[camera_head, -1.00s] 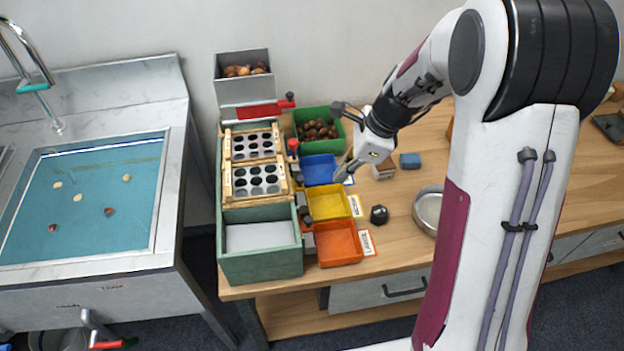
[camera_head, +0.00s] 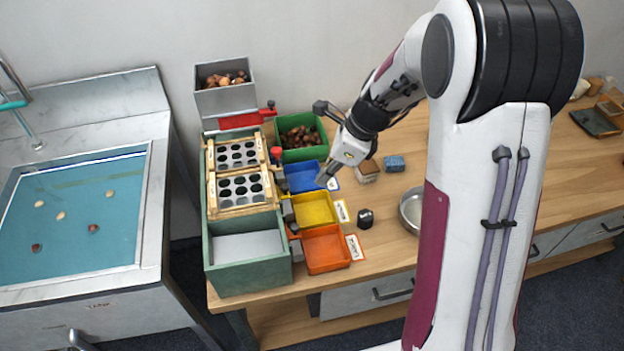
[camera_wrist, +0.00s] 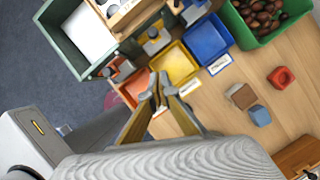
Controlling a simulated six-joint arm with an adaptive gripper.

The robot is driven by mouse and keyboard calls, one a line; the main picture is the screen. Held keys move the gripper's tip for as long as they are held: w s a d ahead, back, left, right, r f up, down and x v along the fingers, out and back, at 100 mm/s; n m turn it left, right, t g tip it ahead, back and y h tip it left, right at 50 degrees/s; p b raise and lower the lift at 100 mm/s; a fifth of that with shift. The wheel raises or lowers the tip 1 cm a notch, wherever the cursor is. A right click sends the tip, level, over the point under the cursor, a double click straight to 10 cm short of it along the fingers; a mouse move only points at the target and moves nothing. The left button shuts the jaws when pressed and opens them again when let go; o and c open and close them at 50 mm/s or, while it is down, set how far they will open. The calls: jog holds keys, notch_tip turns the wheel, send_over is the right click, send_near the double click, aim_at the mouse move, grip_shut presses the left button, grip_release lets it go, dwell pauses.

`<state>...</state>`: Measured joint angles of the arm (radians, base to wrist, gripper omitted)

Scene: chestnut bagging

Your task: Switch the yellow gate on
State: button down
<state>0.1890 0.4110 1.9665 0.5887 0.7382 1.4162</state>
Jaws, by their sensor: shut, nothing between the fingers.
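The yellow tray (camera_head: 315,210) sits beside the wooden-framed sorter, between the blue and orange trays; it also shows in the wrist view (camera_wrist: 178,64). A small grey gate block (camera_wrist: 155,41) stands at the yellow tray's sorter-side edge. In the head view this block (camera_head: 288,211) is small, and its switch position cannot be told. My gripper (camera_head: 322,180) is shut and empty, above the trays near the blue tray's right front corner. In the wrist view the closed fingertips (camera_wrist: 158,82) point toward the yellow and orange trays, apart from the gate in the picture.
The blue tray (camera_head: 304,179) and orange tray (camera_head: 325,252) flank the yellow one. A green bin (camera_head: 318,150) of chestnuts and a grey hopper (camera_head: 226,101) stand behind. A dark knob-like object (camera_head: 365,218) and a round metal dish (camera_head: 408,205) lie right, with bare table between.

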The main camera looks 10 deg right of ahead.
jog(key=w+a+f, duration=0.3)
jog(key=a+f, duration=0.3)
dwell(1.0)
jog(key=shift+r, duration=1.85)
jog(key=s+d+r, duration=0.3)
jog(key=d+r, duration=0.3)
jog(key=shift+r, duration=0.25)
